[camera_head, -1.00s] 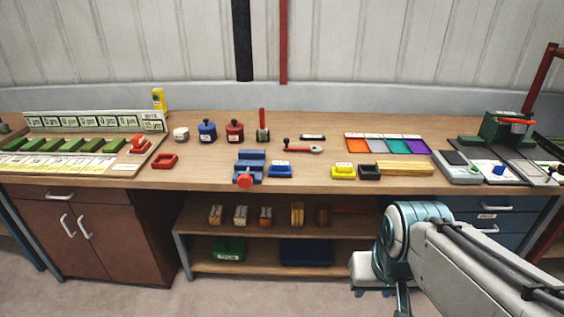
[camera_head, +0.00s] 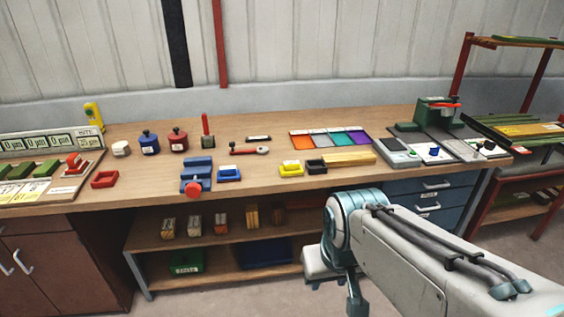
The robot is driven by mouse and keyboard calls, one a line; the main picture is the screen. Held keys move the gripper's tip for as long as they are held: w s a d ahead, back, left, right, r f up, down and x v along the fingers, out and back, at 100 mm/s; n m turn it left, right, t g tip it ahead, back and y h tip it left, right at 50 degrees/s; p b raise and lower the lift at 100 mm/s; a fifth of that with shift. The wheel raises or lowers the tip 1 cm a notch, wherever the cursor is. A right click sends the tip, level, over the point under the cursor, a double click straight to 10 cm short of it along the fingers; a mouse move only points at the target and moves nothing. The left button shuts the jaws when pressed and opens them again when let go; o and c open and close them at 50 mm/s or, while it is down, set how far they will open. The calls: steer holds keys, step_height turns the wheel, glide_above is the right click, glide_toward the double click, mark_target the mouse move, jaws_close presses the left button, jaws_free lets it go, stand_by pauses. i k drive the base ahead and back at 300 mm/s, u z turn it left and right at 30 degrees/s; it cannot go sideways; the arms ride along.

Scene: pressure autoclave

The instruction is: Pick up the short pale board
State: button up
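A short pale wooden board (camera_head: 348,159) lies flat on the workbench top (camera_head: 260,178), near the front edge and right of centre. Faint lines run along it, and I cannot tell whether it is one piece or more. Its left end is close to a small black block (camera_head: 316,167). My arm reaches in from the lower right, in front of the bench and below the board in the picture. My gripper cannot be made out, and nothing is seen holding the board.
A yellow block (camera_head: 291,169), a blue vise (camera_head: 196,174) and a coloured tray (camera_head: 329,139) share the bench. Grey devices (camera_head: 397,153) stand right of the board. A lower shelf (camera_head: 222,235) holds small blocks and bins. A red rack (camera_head: 467,70) stands at the right.

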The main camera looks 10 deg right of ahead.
mark_target(354, 157)
steer(key=z, duration=0.05)
steer(key=i, duration=0.4)
steer(key=z, duration=0.7)
steer(key=i, duration=1.4)
steer(key=z, duration=0.9)
